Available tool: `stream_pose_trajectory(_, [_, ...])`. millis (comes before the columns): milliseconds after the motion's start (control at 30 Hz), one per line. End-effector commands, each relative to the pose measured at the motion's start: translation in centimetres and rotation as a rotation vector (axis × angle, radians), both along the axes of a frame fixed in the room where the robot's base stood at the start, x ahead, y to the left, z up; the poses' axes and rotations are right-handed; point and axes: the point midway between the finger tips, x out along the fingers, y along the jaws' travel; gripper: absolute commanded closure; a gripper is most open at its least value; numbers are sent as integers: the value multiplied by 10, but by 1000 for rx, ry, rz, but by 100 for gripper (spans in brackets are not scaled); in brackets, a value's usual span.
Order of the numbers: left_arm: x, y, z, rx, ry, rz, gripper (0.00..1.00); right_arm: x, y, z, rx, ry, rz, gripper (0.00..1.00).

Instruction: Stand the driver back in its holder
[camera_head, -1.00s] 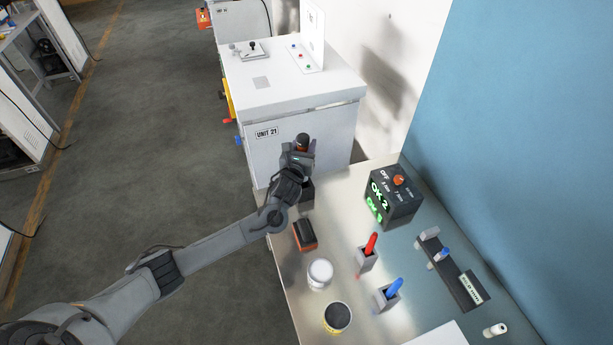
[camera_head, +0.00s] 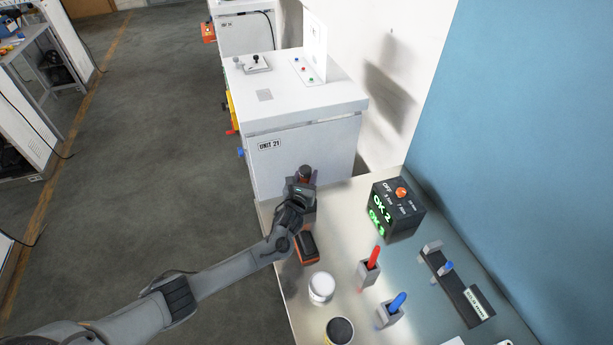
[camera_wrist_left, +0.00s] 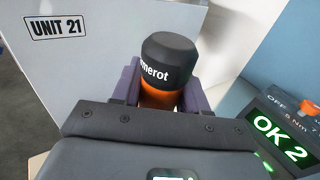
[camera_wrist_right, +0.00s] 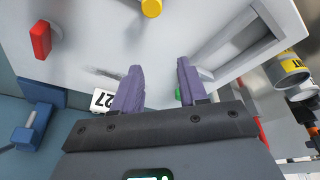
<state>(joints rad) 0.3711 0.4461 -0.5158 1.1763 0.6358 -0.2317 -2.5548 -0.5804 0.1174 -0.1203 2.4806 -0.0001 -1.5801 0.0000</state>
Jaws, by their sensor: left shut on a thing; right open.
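The driver (camera_head: 304,173) is upright in my left gripper (camera_head: 303,185), at the far left end of the bench. In the left wrist view the driver's black cap and orange body (camera_wrist_left: 162,98) show between the purple fingers, which are shut on it. My right gripper (camera_wrist_right: 158,85) is open and empty in the right wrist view, over a pale panel.
An orange-and-black pack (camera_head: 307,247) lies close in front of the left gripper. A black box with a green display (camera_head: 396,211) stands to the right. The UNIT 21 cabinet (camera_head: 310,155) is behind.

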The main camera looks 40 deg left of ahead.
Motion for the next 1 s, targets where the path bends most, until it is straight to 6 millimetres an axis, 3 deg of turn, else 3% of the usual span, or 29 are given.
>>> stream_pose_trajectory(167, [1, 0, -1, 0, -3, 0, 99, 0, 0, -2, 0, 0, 0, 57])
stream_pose_trajectory(200, [0, 0, -3, 0, 0, 0, 54, 0, 0, -2, 0, 0, 0, 57])
stream_pose_trajectory(367, [0, 0, -3, 0, 0, 0, 31, 0, 0, -2, -1, 1, 1, 57])
stream_pose_trajectory(733, [-1, 0, 1, 0, 0, -1, 31, 0, -1, 1, -5, 0, 4, 57])
stream_pose_trajectory(1000, [-32, -14, 2, 0, 2, -3, 31, 0, -1, 5, -5, 0, 3, 57])
